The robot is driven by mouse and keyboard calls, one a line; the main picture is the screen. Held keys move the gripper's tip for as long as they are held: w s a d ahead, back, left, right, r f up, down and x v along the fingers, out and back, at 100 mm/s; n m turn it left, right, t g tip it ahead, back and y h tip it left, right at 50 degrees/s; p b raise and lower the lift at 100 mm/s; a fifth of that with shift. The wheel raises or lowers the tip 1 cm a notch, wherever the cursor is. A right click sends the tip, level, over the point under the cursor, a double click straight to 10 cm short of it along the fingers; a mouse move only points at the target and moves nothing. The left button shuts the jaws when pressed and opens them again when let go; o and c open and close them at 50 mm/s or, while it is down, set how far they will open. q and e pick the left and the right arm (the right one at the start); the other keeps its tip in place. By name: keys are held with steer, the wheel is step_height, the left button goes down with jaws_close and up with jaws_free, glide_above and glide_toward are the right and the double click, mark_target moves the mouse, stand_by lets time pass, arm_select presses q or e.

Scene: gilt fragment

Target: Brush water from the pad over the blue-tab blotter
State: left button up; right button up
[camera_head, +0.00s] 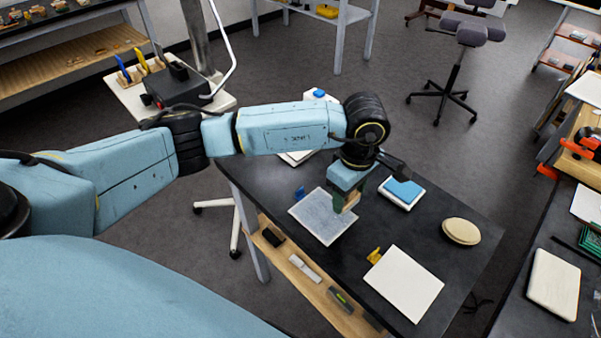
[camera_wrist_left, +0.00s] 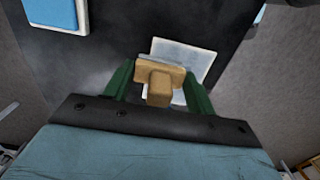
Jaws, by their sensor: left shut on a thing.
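My left gripper (camera_head: 345,203) is shut on a wooden brush (camera_wrist_left: 160,88), which shows between its green fingers in the left wrist view. The brush is at the right part of the blue-tab blotter (camera_head: 318,218); I cannot tell whether its bristles touch the sheet. This blotter is greyish, with a blue tab (camera_head: 299,192) at its upper left edge. The blue pad (camera_head: 403,189) lies in a white tray to the right of the gripper. It also shows at the upper left of the left wrist view (camera_wrist_left: 55,12). My right gripper is not in view.
A white blotter (camera_head: 404,284) with a yellow tab (camera_head: 375,256) lies at the front right of the black table (camera_head: 400,235). A cream oval block (camera_head: 461,231) lies near the right edge. A white sheet (camera_head: 294,158) is partly hidden behind my arm.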

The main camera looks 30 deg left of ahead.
arm_select(q)
steer(key=shift+r+p, duration=1.1)
steer(key=shift+r, duration=1.25)
steer(key=shift+a, duration=0.1)
